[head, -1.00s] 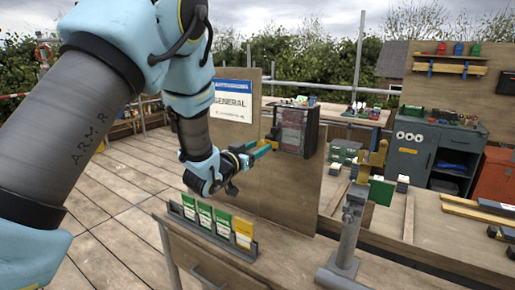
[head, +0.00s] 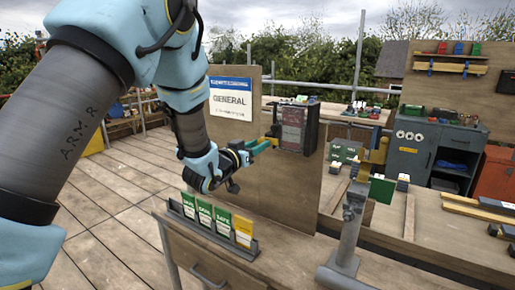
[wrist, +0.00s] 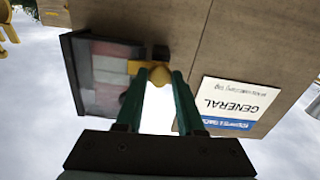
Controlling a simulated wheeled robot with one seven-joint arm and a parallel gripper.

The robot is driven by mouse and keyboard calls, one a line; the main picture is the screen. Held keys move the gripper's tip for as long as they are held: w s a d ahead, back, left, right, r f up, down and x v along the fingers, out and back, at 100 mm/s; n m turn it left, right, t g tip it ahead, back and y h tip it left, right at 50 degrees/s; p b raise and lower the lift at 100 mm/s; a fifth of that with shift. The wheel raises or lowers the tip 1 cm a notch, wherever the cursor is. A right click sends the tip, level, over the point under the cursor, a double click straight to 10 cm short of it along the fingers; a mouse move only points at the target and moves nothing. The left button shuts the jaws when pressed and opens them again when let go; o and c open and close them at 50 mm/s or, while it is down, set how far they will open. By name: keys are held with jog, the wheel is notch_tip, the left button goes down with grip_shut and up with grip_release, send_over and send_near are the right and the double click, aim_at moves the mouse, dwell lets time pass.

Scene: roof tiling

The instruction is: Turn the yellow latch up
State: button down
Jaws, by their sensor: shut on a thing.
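The yellow latch (wrist: 160,75) is on the brown board, beside a dark-framed box with a red and grey front (wrist: 106,76). In the wrist view, a yellow arm of it reaches left to the box edge, and its rounded part sits between my fingertips. My gripper (wrist: 158,78) has green fingers and is shut on the latch. In the head view my gripper (head: 266,144) reaches the latch from the left, and the latch shows as a small yellow bit (head: 274,133) at the left edge of the box (head: 297,127). The fingers partly hide it.
A blue and white GENERAL sign (head: 231,98) is on the board (head: 285,190), left of the box. Below my gripper, a rack (head: 212,228) holds green and yellow cards on the bench. A grey stand (head: 345,240) with a green plate stands at the right.

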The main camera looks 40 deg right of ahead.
jog(key=shift+n+b, duration=3)
jog(key=shift+n, duration=5.6)
jog(key=c, duration=0.5)
grip_release()
